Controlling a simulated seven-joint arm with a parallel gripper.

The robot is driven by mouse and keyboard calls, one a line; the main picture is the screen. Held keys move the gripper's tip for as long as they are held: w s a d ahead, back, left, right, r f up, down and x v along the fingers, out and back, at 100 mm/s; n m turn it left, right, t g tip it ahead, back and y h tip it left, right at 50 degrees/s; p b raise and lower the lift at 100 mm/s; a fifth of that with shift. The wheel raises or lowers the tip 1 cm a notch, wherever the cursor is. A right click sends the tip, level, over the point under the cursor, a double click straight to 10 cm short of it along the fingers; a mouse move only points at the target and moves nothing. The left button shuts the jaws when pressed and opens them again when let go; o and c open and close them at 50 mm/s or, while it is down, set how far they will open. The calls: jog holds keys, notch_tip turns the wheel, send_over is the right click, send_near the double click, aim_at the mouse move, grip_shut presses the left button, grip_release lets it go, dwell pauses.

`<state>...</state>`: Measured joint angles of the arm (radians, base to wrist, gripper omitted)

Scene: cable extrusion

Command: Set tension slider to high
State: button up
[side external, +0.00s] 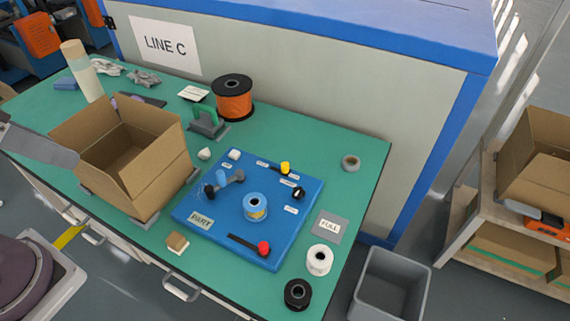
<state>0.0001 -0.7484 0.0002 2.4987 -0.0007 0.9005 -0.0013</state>
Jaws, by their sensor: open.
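A blue panel (222,222) lies on the green bench and carries several small controls. Near its front edge is a dark slot (242,242) with a red knob (264,248) at its right end. At the back, a yellow knob (285,168) stands at the right end of another short dark slot. A black knob (298,193) sits near the right edge. The small white labels are too small to read, so I cannot tell which slider is tension or which end is high. My gripper is not visible; only a grey part of my arm enters at the left edge.
A blue-topped spool (256,206) stands mid-panel. An open cardboard box (131,182) is left of the panel, with an orange cable spool (234,98) behind. White (319,260) and black (297,294) spools stand at the front right. A grey bin (389,285) is beside the bench.

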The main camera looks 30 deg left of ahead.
jog(key=w+d+r+n+g+h, duration=0.2)
jog(key=w+r+n, duration=0.2)
jog(key=w, duration=0.6)
jog(key=n+g+h, duration=0.2)
jog(key=n+g, duration=0.2)
jog(key=n, duration=0.6)
send_over(285, 163)
jog(key=a, duration=0.5)
notch_tip(285, 163, down, 22)
jog(key=shift+n+h, duration=0.3)
jog(key=shift+n, duration=0.6)
jog(key=x, duration=1)
jog(key=a+x, duration=0.1)
jog(key=x, duration=0.4)
jog(key=shift+w+a+f, duration=0.1)
jog(key=shift+w+f, duration=0.1)
grip_shut()
